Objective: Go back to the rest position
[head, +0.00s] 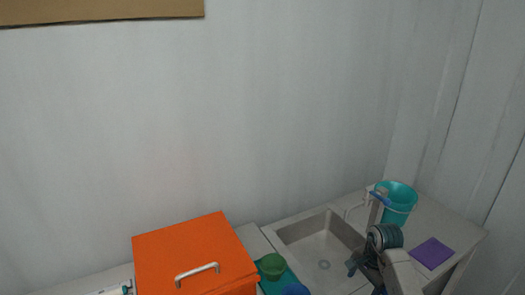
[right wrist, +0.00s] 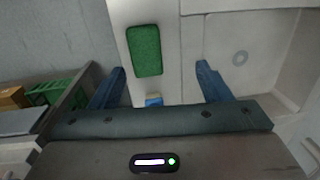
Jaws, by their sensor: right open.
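My right gripper (head: 364,276) is at the lower right of the head view, in front of the sink's right side. In the right wrist view my right gripper (right wrist: 161,69) has its two blue fingers wide apart with nothing between them. Beyond the fingers are a pale counter, a green block like a sponge (right wrist: 145,50) and the sink basin (right wrist: 268,45) with its drain. A small blue thing (right wrist: 153,100) shows between the fingers, partly hidden by the gripper body. I cannot tell how far below the gripper these lie. My left gripper is not in view.
An orange box (head: 190,250) with a metal handle stands left of the sink (head: 320,248). A teal bucket (head: 398,207) and purple cloth (head: 432,253) are at right. The wrist view shows a green crate (right wrist: 70,100).

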